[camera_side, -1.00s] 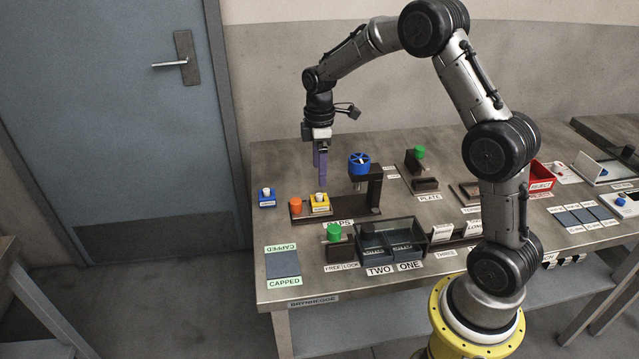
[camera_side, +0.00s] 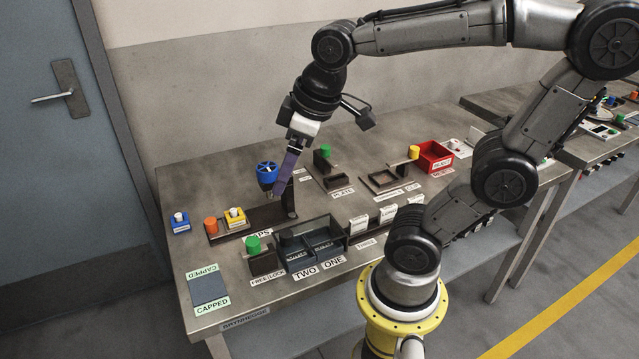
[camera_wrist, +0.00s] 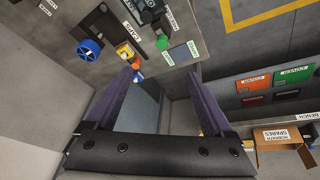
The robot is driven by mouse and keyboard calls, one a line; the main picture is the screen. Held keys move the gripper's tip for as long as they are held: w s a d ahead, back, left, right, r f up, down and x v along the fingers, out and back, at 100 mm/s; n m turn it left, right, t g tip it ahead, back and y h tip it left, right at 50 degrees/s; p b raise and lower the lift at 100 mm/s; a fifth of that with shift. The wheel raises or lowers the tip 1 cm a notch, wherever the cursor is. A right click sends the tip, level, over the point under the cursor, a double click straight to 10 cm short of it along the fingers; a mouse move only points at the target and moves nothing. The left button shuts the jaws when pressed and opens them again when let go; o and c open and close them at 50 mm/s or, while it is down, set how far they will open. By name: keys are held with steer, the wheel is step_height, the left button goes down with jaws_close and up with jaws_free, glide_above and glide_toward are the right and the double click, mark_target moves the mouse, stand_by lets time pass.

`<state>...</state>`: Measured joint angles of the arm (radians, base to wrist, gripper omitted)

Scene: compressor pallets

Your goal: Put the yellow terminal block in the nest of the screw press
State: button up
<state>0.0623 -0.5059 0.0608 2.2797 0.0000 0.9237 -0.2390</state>
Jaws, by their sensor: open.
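The yellow terminal block (camera_side: 235,220) with a pale top sits on the left part of the dark base of the screw press (camera_side: 262,218), beside an orange knob (camera_side: 211,226). I cannot tell whether it is seated in the nest. The press has a blue handwheel (camera_side: 266,172) on a dark post. My gripper (camera_side: 279,190) is open and empty; its purple fingers slant down in front of the post in the side view. The wrist view shows the gripper (camera_wrist: 160,70) with fingers wide apart, the yellow block (camera_wrist: 124,51) and the handwheel (camera_wrist: 89,50) beyond them.
A blue block (camera_side: 180,222) stands left of the press. A two-part dark bin (camera_side: 310,240), a green-knobbed fixture (camera_side: 262,261) and a grey pad (camera_side: 208,289) lie in front. A red bin (camera_side: 434,157) and plate fixtures stand to the right.

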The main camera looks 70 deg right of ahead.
steer(key=s+a+f+m+t, duration=0.1)
steer(key=s+m, duration=0.1)
steer(key=s, duration=0.4)
steer(key=shift+s+a+f, duration=0.15)
steer(key=shift+a+f, duration=0.05)
steer(key=shift+f, duration=0.15)
steer(key=shift+c, duration=0.3)
stand_by(0.4)
